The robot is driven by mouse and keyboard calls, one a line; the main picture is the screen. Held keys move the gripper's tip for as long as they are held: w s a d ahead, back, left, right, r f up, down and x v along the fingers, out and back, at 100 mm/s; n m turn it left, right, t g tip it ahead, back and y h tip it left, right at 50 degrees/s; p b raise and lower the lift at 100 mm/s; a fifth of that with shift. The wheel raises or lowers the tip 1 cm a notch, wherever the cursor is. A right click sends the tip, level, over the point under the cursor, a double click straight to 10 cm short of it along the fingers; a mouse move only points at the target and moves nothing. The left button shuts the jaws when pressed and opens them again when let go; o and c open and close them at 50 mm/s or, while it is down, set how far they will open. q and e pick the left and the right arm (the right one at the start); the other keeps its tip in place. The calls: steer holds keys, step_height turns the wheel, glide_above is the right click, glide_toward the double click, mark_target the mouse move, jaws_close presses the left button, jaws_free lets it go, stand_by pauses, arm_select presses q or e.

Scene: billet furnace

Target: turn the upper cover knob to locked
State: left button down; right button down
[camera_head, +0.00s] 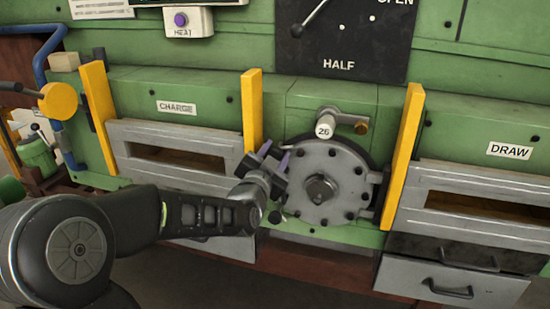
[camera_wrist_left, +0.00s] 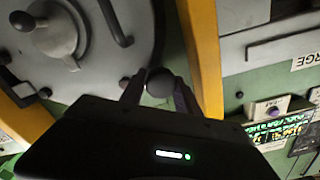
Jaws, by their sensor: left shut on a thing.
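The round grey bolted cover (camera_head: 328,185) is on the green furnace front, with a hub knob in its middle. In the left wrist view the cover (camera_wrist_left: 95,62) fills the upper left. My left gripper (camera_head: 273,156) is at the cover's upper left edge, its purple fingers closed around a dark round knob (camera_wrist_left: 159,82), which I take to be the upper cover knob. In the head view the gripper mostly hides this knob. The knob's turned position cannot be read. My right gripper is not in view.
Yellow posts stand left (camera_head: 252,115) and right (camera_head: 403,150) of the cover, the left one close to my gripper. The charge slot (camera_head: 180,160) lies to the left, and a drawer (camera_head: 450,285) at lower right.

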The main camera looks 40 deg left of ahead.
arm_select(q)
steer(key=m+b, duration=0.1)
steer(key=m, duration=0.4)
steer(key=shift+f+m, duration=0.1)
steer(key=shift+m, duration=0.2)
steer(key=m+b, duration=0.1)
steer(key=m, duration=0.5)
steer(key=shift+d+f, duration=0.1)
steer(key=shift+m, duration=0.3)
steer(key=c, duration=1.2)
jaws_free()
steer(key=shift+c, duration=0.2)
steer(key=b+v, duration=0.1)
steer(key=v, duration=0.6)
steer(key=shift+s+d, duration=0.15)
steer(key=shift+s, duration=0.2)
